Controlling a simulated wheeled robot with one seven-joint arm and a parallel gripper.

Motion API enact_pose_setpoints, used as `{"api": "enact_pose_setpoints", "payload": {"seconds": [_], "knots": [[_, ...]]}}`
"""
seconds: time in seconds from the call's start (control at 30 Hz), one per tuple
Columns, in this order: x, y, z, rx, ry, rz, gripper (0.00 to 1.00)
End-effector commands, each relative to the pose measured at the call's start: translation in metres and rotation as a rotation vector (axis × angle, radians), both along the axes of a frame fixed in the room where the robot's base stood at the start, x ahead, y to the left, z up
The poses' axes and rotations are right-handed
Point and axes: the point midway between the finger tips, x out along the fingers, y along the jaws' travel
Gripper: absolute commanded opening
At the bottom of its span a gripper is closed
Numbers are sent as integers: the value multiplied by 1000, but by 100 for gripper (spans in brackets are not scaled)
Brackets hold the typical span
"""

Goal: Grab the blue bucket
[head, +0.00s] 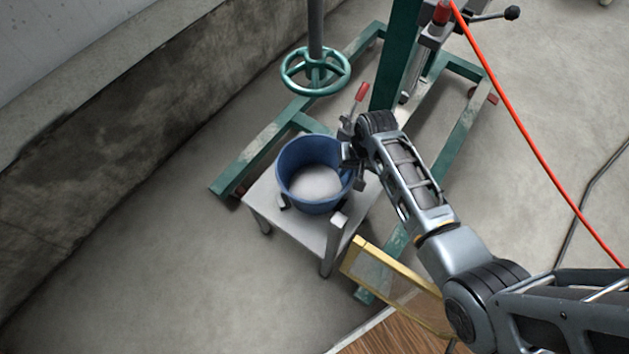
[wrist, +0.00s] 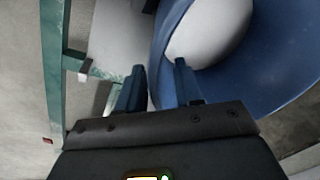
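The blue bucket (head: 288,160) stands upright on a small light-grey stool (head: 290,226) and holds a white material (head: 315,184). My gripper (head: 352,170) is at the bucket's right rim in the head view, partly hidden by my wrist. In the wrist view my gripper (wrist: 159,68) has its two fingers spread, one on each side of the edge of the blue bucket (wrist: 225,85). The right finger overlaps the bucket's inside and the left finger is outside it. I cannot tell whether either finger touches the wall.
A green metal stand (head: 270,150) with a green handwheel (head: 315,72) surrounds the stool's back and side. A yellow-framed panel (head: 395,285) lies at the front right. An orange hose (head: 540,150) crosses the right. The floor at left is clear.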

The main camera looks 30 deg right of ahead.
Motion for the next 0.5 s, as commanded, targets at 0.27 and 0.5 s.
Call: {"api": "enact_pose_setpoints", "payload": {"seconds": [0.27,0.5], "knots": [[5,4,-30,0,0,0,35],[5,4,-30,0,0,0,34]]}}
